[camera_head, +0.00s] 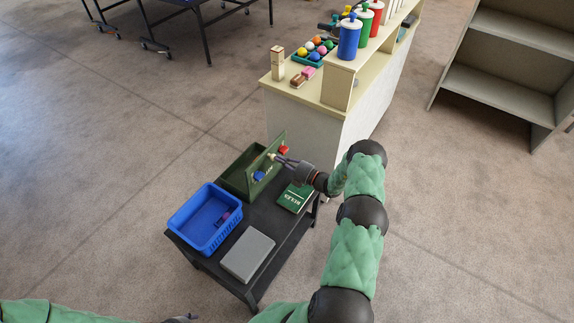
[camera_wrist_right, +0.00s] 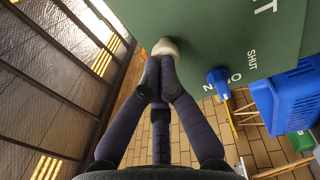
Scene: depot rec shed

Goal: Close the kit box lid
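The green kit box (camera_head: 236,183) stands at the far end of a dark cart. Its lid (camera_head: 264,167) is raised, standing steeply along the box's right side. The lid's outer face fills the upper right wrist view (camera_wrist_right: 225,30), with white lettering, a blue lever (camera_wrist_right: 218,80) and a pale round knob (camera_wrist_right: 166,47). A red part (camera_head: 284,149) shows at the lid's far end. My right gripper (camera_head: 276,158) is at the lid's outer face. Its fingertips are together right at the knob, covering its lower edge; firm contact is unclear. My left gripper (camera_head: 180,318) barely shows at the bottom edge.
On the cart (camera_head: 283,243) are a blue basket (camera_head: 187,235) with small items, a grey closed case (camera_head: 247,254) and a green book (camera_head: 295,197). A counter (camera_head: 340,110) with balls and bottles stands behind.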

